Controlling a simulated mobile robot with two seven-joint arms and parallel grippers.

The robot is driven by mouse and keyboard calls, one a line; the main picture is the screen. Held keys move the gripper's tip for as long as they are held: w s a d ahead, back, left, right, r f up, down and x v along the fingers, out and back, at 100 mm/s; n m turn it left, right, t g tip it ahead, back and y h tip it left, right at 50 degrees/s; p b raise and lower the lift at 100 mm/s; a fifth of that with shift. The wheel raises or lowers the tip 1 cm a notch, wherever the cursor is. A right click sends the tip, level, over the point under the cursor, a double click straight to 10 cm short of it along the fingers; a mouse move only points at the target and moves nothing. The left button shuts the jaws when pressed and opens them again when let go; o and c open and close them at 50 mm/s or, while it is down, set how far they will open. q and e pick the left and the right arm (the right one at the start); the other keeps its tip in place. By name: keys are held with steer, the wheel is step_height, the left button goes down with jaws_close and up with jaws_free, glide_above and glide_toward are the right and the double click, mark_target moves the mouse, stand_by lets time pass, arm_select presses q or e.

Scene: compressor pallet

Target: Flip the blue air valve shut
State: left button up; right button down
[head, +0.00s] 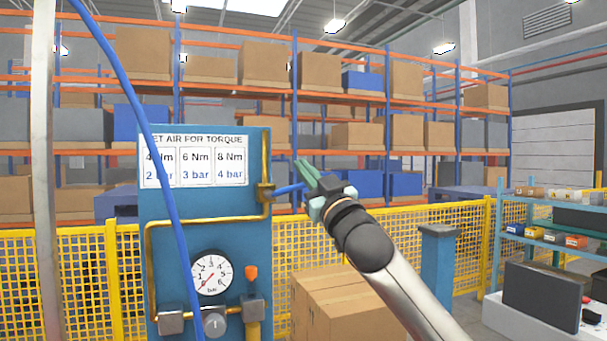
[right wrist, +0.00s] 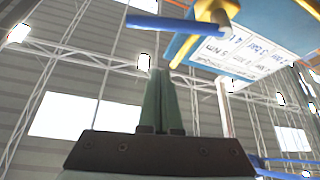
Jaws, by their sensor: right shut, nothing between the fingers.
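The blue air valve's lever (head: 288,189) sticks out to the right, nearly level, from a brass valve body (head: 265,192) on the yellow pipe at the right edge of the blue panel. My right gripper (head: 305,170) is at the lever's outer end, its green fingers shut and empty; it overlaps the lever end in the head view. In the right wrist view the shut fingertips (right wrist: 160,72) point up, with a gap in the picture between them and the blue lever (right wrist: 165,22) beyond. The brass body (right wrist: 214,12) shows there too. I cannot tell whether they touch. My left gripper is out of view.
The blue panel (head: 190,258) carries a torque sign (head: 193,161), a pressure gauge (head: 211,273) and a grey knob (head: 215,322). A blue hose (head: 150,130) hangs in front. Cardboard boxes (head: 335,300) stand below my right arm. A yellow fence (head: 445,235) runs behind.

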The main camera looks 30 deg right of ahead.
mark_target(302, 185)
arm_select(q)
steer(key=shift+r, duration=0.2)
arm_select(e)
steer(key=w+f, duration=0.1)
steer(key=w+d+f, duration=0.1)
steer(key=shift+w+d+f, duration=0.15)
steer(key=shift+w+f, duration=0.1)
steer(key=shift+f, duration=0.1)
arm_select(q)
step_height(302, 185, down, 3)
steer(key=b, duration=0.3)
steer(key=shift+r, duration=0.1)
arm_select(e)
steer(key=f+m+h, duration=0.1)
steer(key=m, duration=0.1)
steer(key=f+m+h, duration=0.1)
steer(key=shift+d+m+h, duration=0.2)
steer(key=shift+m+h, duration=0.1)
steer(key=shift+m, duration=0.1)
steer(key=shift+r, duration=0.1)
